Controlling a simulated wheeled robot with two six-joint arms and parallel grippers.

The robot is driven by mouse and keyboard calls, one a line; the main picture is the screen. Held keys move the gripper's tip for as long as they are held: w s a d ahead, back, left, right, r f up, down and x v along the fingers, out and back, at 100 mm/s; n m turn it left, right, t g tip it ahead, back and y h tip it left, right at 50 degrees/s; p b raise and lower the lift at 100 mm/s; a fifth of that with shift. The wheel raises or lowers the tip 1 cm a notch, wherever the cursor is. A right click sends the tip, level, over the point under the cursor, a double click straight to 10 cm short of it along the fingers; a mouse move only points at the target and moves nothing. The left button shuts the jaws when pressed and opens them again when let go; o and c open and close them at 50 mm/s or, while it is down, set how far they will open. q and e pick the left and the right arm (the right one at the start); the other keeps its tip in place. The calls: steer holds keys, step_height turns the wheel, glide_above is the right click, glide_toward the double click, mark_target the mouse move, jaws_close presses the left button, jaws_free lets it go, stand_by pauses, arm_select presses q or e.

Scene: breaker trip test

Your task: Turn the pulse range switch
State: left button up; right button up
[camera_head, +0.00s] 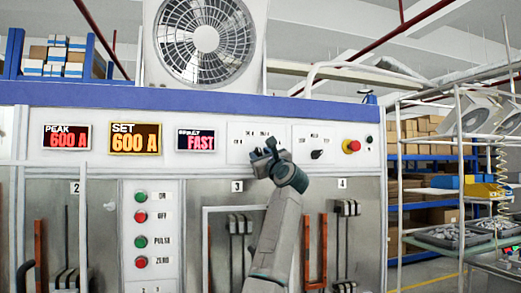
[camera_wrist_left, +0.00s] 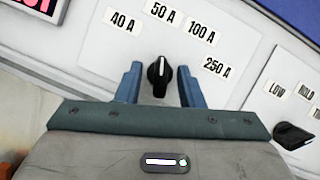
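The pulse range switch (camera_wrist_left: 158,76) is a black knob with a white pointer line on a pale panel, with 40 A, 50 A, 100 A and 250 A labels above it. Its pointer is upright in the left wrist view, roughly toward the 50 A label. My left gripper (camera_wrist_left: 159,84) is open, one blue finger on each side of the knob, with a visible gap on both sides. In the head view my left gripper (camera_head: 265,160) is at the panel and hides the knob. My right gripper is not in view.
Displays on the left read PEAK 600 A (camera_head: 67,137), SET 600 A (camera_head: 135,139) and FAST (camera_head: 195,140). Green and red buttons (camera_head: 141,217) are lower left.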

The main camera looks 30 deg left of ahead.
arm_select(q)
steer(key=shift+w+a+r, duration=0.1)
steer(key=shift+r, duration=0.05)
steer(key=shift+a, duration=0.1)
steer(key=shift+w, duration=0.1)
jaws_close()
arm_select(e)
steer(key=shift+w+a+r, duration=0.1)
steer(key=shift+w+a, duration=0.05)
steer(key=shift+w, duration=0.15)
